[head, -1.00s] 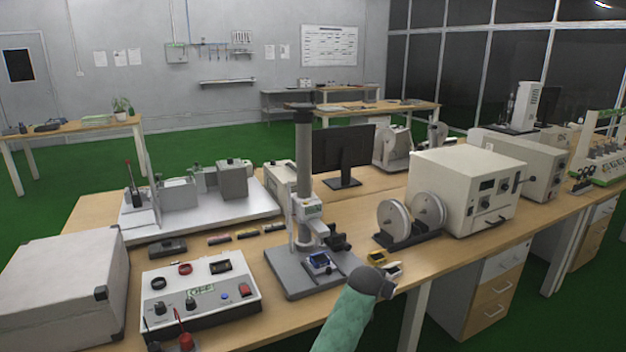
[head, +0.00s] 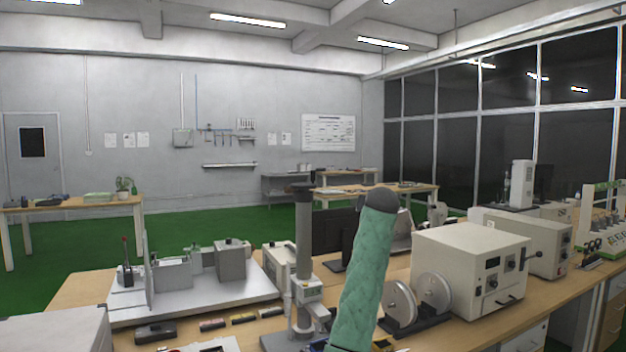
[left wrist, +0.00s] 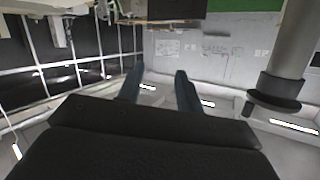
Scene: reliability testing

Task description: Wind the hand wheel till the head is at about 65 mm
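The test stand's grey column (head: 303,235) with a dark cap stands left of centre in the head view. Its light head (head: 309,290) sits low on the column; no millimetre reading is legible. No hand wheel is clearly visible; a green-sleeved arm of mine covers the area right of the head. My left gripper (left wrist: 160,70) shows in the left wrist view, fingers apart and nothing between them. That view is upside down, with the column (left wrist: 294,40) and its black cap (left wrist: 276,95) at the right, apart from the fingers. My right gripper is not in view.
A cream instrument box (head: 468,270) and two metal discs (head: 434,296) stand right of the stand. A monitor (head: 330,229) is behind it. A flat metal rig (head: 195,290) lies left. A pale case (head: 55,333) is at the lower left.

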